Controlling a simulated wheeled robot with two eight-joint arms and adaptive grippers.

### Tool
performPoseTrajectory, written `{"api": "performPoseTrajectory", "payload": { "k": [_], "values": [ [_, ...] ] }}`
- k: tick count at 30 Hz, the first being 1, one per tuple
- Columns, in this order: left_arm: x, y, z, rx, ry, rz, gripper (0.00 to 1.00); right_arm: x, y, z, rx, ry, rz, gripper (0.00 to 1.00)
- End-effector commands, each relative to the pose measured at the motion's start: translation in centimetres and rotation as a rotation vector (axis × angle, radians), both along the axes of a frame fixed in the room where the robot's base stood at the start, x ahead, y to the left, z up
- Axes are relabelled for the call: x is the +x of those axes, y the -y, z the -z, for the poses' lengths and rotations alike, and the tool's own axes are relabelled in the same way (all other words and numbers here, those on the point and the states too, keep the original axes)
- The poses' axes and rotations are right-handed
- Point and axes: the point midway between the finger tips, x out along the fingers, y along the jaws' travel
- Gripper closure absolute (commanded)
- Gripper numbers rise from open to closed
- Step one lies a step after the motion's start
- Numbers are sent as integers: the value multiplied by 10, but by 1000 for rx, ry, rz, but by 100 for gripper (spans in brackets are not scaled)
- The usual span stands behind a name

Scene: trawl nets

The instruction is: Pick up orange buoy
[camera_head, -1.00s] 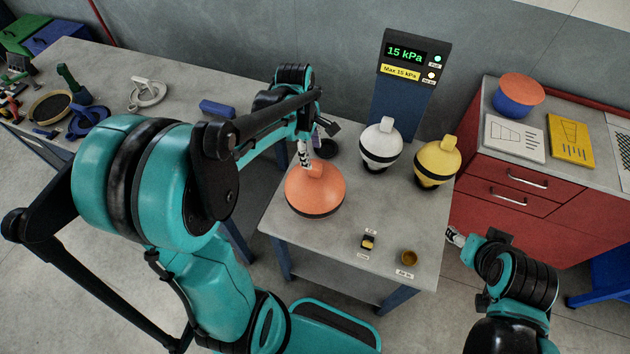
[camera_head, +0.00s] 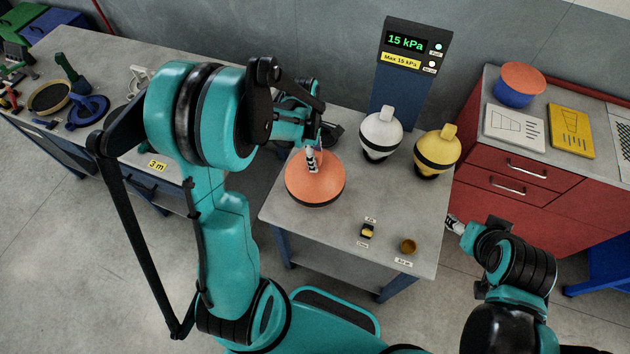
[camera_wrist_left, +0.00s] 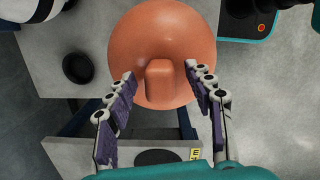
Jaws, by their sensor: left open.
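The orange buoy (camera_head: 314,184) sits on the grey table in front of me, with a dark band low around it. In the left wrist view the buoy (camera_wrist_left: 188,32) shows from above, with its raised orange lug (camera_wrist_left: 158,80) between my fingers. My left gripper (camera_head: 311,160) is over the top of the buoy. In the left wrist view its two fingers (camera_wrist_left: 157,84) are spread, one on each side of the lug, with gaps visible. I cannot tell how far down they reach. My right gripper (camera_head: 453,224) is off the table's right edge, away from the buoy; its jaws are too small to judge.
A white buoy (camera_head: 381,133) and a yellow buoy (camera_head: 436,150) stand to the right on the same table (camera_head: 300,238). A gauge post (camera_head: 399,85) reading 15 kPa stands behind. A small valve (camera_head: 367,231) and a brass cup (camera_head: 408,246) lie near the front right.

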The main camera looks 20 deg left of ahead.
Motion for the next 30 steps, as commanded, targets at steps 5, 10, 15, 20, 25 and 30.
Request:
{"api": "performPoseTrajectory", "payload": {
  "k": [5,10,15,20,25,30],
  "values": [
    [0,0,0,0,0,0,81,0,0,0,0,0,0,41],
    [0,0,0,0,0,1,100,0,0,0,0,0,0,41],
    [0,0,0,0,0,1,100,0,0,0,0,0,0,41],
    [0,0,-2,0,0,1,100,0,0,0,0,0,0,41],
    [0,0,-12,0,0,1,100,0,0,-2,0,0,0,41],
    [0,0,-25,0,0,1,100,0,0,-4,0,0,0,41]
  ]
}}
